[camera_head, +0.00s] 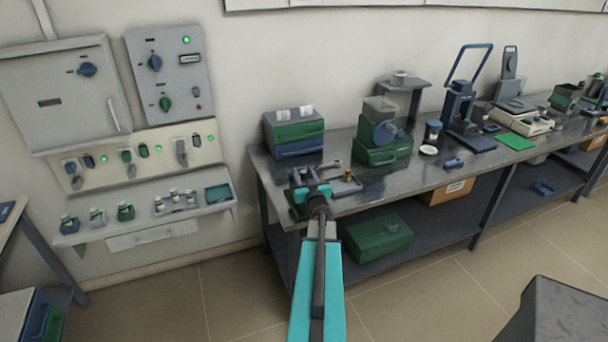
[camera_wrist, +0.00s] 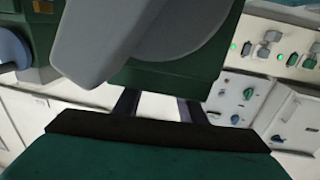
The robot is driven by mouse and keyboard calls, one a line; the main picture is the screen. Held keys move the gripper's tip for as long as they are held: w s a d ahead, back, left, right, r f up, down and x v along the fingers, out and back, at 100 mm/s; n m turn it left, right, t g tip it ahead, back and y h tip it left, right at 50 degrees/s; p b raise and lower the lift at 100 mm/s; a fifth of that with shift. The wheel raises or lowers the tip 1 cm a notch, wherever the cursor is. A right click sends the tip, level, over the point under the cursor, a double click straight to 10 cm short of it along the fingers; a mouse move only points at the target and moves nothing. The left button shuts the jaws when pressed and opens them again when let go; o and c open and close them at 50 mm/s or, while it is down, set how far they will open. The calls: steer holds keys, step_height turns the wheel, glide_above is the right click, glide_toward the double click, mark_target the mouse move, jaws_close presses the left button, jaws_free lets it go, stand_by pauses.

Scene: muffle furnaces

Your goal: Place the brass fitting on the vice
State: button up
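A small brass-coloured piece (camera_head: 348,175), which looks like the brass fitting, stands near the bench's left end. It is just right of my gripper (camera_head: 312,192), which is over the left front corner of the bench. In the wrist view, two dark fingers of my gripper (camera_wrist: 158,108) stand apart with a pale gap between them. Their tips are hidden behind a large green and grey shape. No brass piece shows there. A grey-purple metal shape beside my gripper may be part of the vice, but my arm hides much of it and I cannot be sure.
The dark bench (camera_head: 410,180) runs to the right. A wall shelf (camera_head: 150,222) with small bottles is at left. A green box (camera_head: 378,238) sits on the lower shelf.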

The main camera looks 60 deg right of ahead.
steer(key=shift+b+v, duration=1.25)
steer(key=shift+v, duration=3.65)
steer(key=shift+s+r+p, duration=0.1)
steer(key=shift+r+p, duration=0.05)
steer(key=shift+p, duration=1.05)
steer(key=shift+s+a+p, duration=0.15)
steer(key=shift+p, duration=0.15)
steer(key=shift+s+a+p, duration=0.25)
steer(key=shift+p, duration=0.6)
steer(key=shift+s+a+p, duration=0.25)
steer(key=shift+p, duration=0.45)
